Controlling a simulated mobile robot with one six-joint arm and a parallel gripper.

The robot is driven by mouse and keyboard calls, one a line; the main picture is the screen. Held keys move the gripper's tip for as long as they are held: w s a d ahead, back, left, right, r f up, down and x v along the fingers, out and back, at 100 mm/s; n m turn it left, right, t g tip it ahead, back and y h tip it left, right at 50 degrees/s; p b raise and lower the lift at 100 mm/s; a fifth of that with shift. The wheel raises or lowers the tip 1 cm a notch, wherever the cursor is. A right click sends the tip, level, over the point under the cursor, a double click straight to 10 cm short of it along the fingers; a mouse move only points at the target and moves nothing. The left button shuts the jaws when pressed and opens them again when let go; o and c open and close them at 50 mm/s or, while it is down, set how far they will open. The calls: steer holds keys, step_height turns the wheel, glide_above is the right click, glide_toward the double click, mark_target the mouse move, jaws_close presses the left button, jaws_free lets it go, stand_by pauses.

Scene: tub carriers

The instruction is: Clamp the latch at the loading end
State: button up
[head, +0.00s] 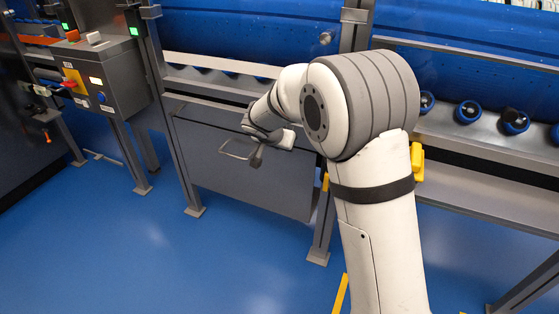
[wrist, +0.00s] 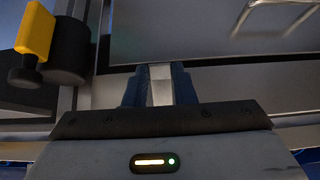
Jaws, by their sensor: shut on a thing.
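My gripper (wrist: 160,74) shows in the wrist view with its two dark blue fingers shut on a narrow pale metal piece (wrist: 160,90). I cannot tell whether this piece is the latch. A yellow handle (wrist: 36,34) beside a black cylinder (wrist: 70,50) stands to the left of the fingers, apart from them. In the head view my arm reaches toward the grey lower panel of the frame. A wire loop handle (head: 234,153) shows there near the arm's end, and the loop also shows at the top right of the wrist view (wrist: 275,16). My fingertips are not clear in the head view.
Yellow parts (head: 326,182) sit on a post by my arm. Several dark blue rollers (head: 467,112) line the rail at right. The blue floor (head: 130,255) in front is clear.

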steer(key=f+t+b, duration=0.1)
steer(key=b, duration=0.3)
steer(key=f+t+h+b, duration=0.1)
steer(key=t+b, duration=0.1)
steer(key=b, duration=0.1)
steer(key=w+t+b, duration=0.1)
steer(key=b, duration=0.3)
steer(key=shift+w+d+f+t+h+b, duration=0.1)
steer(key=shift+f+t+h+b, duration=0.2)
steer(key=shift+f+t+h, duration=0.1)
steer(key=shift+w+d+f+t+h, duration=0.2)
steer(key=shift+w+f+t+h, duration=0.15)
steer(key=shift+t, duration=0.65)
steer(key=shift+w, duration=0.1)
steer(key=o, duration=1)
steer(key=shift+r, duration=0.1)
steer(key=p+v, duration=0.1)
steer(key=v, duration=0.6)
steer(key=shift+s+a+p, duration=0.1)
steer(key=shift+s+p, duration=0.2)
steer(key=shift+s, duration=0.1)
